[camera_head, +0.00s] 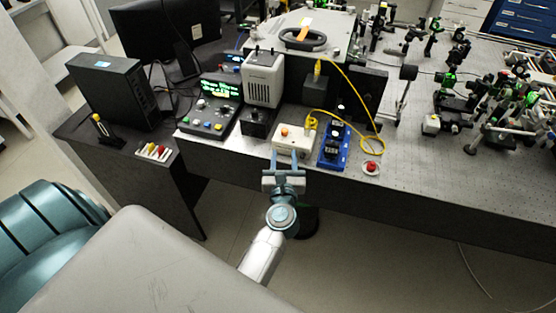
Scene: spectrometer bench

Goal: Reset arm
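My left gripper (284,160) is at the front edge of the optical bench (420,170), with its arm coming up from the bottom of the view. Its two blue-grey fingers point toward the bench, spread apart, with nothing seen between them. The fingertips are just in front of a white box with an orange button (294,139); I cannot tell whether they touch it. My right gripper is not in view.
A control box with a green display (212,107) stands left. A yellow cable (355,96) loops behind. Optical mounts crowd the right.

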